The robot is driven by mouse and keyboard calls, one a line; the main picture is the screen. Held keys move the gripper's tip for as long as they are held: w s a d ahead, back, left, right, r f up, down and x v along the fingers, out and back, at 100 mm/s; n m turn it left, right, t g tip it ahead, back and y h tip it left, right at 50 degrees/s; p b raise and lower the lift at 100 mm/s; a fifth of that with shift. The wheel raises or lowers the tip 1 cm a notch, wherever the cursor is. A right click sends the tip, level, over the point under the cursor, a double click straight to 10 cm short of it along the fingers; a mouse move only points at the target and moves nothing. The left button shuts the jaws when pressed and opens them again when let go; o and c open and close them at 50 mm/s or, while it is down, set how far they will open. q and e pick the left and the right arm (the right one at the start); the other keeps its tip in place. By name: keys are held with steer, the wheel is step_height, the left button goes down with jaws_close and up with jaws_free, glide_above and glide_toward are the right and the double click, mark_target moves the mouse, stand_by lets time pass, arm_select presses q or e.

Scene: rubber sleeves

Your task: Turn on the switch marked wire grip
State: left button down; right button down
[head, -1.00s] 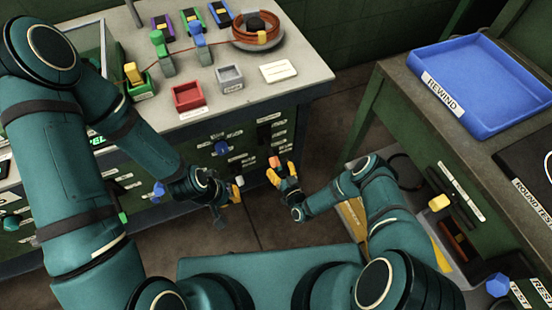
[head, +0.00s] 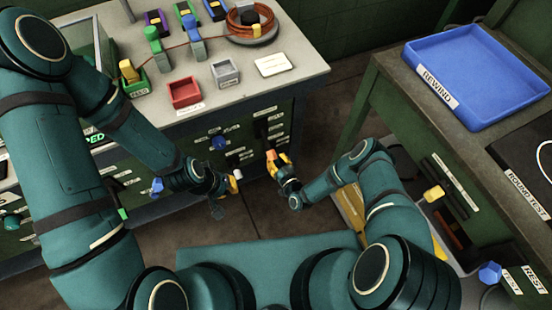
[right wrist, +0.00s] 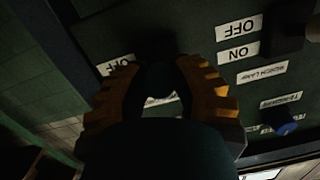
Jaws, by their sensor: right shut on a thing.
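The front panel (head: 215,155) of the left bench carries switches with small labels. My right gripper (head: 278,158) is at the right part of this panel. In the right wrist view, its orange fingers (right wrist: 160,75) are shut on a dark switch handle (right wrist: 160,78). A label reading OFF (right wrist: 117,64) is beside it; another label (right wrist: 161,100) is mostly hidden by the fingers. I cannot read the wire grip name in either view. My left gripper (head: 225,190) is open and empty, in front of the panel and left of the right gripper.
A second dark switch (right wrist: 288,35) with OFF and ON labels and a blue knob (right wrist: 280,121) are near the right gripper. Red (head: 185,93) and grey (head: 225,73) trays stand on the bench. A blue REWIND tray (head: 480,75) is on the right bench.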

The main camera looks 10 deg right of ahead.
step_height(320, 180, up, 2)
steer(key=g+h+p, duration=0.1)
steer(key=g+p, duration=0.1)
steer(key=p, duration=0.1)
steer(key=shift+g, duration=0.4)
steer(key=shift+r+g+h+p, duration=0.15)
steer(key=shift+g+h+p, duration=0.15)
steer(key=shift+g+p, duration=0.4)
steer(key=c, duration=0.7)
jaws_free()
steer(key=shift+c, duration=0.2)
